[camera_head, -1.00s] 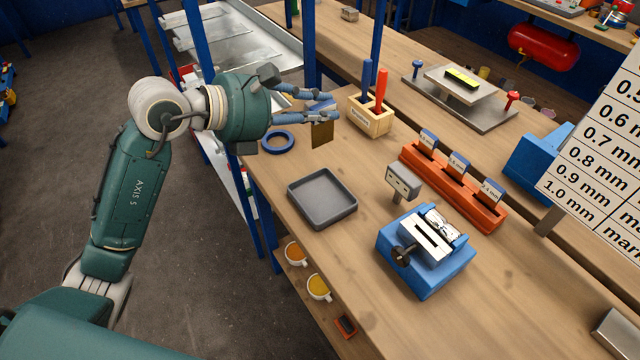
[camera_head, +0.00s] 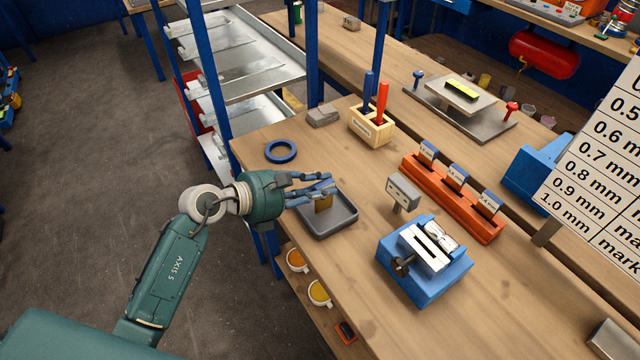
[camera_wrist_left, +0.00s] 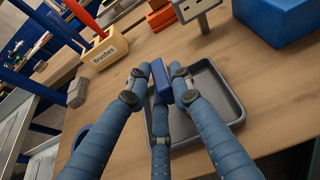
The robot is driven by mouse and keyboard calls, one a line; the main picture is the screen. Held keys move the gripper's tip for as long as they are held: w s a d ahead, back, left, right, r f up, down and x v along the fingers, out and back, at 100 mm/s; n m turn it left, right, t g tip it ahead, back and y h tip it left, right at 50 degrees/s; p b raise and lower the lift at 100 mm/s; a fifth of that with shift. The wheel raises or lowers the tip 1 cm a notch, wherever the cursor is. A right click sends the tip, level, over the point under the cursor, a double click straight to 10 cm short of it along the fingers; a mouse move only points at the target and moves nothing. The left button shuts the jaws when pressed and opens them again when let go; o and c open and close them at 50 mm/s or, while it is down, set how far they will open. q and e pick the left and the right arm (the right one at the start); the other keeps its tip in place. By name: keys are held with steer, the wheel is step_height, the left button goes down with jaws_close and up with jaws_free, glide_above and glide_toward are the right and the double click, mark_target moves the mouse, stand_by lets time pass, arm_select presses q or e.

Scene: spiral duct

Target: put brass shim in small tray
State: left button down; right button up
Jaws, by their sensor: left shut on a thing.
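The brass shim (camera_head: 323,204) is a thin brown-gold plate with a blue upper end. My left gripper (camera_head: 326,187) is shut on this blue end, and the plate hangs down over the small tray. The small grey tray (camera_head: 338,231) is square and shallow and lies on the bench. The fingers hide its far left part. I cannot tell whether the shim touches the tray floor. In the left wrist view, the blue end (camera_wrist_left: 160,80) sits between the blue-grey fingers, and the tray's rim (camera_wrist_left: 238,112) shows behind them. My right gripper is out of view.
A blue ring (camera_head: 281,151) and a grey block (camera_head: 323,116) lie beyond the tray. A wooden brush holder (camera_head: 370,130) stands behind. An orange rack (camera_head: 450,195) with tagged shims, a small grey sign (camera_head: 403,192) and a blue fixture (camera_head: 425,262) stand to the right.

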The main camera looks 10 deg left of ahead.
arm_select(q)
steer(key=shift+f, duration=0.2)
steer(key=c, duration=1.7)
jaws_free()
steer(key=shift+o, duration=0.8)
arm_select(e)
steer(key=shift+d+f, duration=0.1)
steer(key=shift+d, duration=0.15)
arm_select(q)
steer(key=shift+r, duration=0.15)
steer(key=b+v, duration=0.3)
steer(key=v, duration=0.9)
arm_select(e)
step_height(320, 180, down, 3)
arm_select(q)
steer(key=shift+r, duration=0.1)
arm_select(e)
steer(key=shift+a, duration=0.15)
